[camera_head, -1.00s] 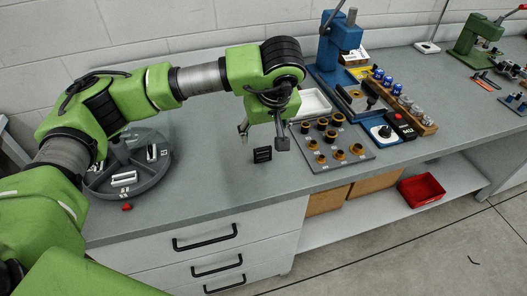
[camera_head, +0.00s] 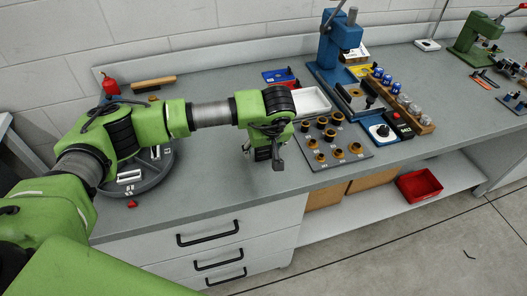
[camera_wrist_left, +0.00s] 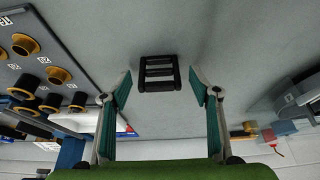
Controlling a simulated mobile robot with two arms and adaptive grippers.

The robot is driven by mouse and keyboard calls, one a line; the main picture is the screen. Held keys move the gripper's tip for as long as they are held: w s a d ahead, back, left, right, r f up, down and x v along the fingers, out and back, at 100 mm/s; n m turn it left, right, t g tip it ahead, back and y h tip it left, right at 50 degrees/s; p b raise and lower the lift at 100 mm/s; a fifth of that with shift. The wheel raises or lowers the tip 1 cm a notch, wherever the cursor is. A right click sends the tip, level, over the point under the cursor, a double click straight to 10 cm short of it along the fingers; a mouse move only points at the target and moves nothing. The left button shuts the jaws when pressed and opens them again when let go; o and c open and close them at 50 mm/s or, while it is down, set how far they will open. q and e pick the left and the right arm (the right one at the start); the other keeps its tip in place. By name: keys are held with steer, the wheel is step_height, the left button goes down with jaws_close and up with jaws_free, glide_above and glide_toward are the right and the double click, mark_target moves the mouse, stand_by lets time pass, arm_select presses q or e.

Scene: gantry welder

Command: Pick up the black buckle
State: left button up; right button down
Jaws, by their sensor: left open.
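The black buckle (camera_wrist_left: 159,73) is a small rectangular frame with crossbars. In the left wrist view it lies just beyond the fingertips, centred in the gap between them. I cannot tell whether a finger touches the buckle. My right gripper is not in view.
A grey plate with brass-coloured bushings (camera_head: 362,158) lies right of my gripper, beside a white tray (camera_head: 312,101) and a blue press (camera_head: 340,45). A round grey carousel (camera_head: 155,178) sits left, partly behind my arm. The bench's front edge is close.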

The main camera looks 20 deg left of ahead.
arm_select(q)
steer(key=c, duration=0.9)
steer(key=shift+r, duration=0.1)
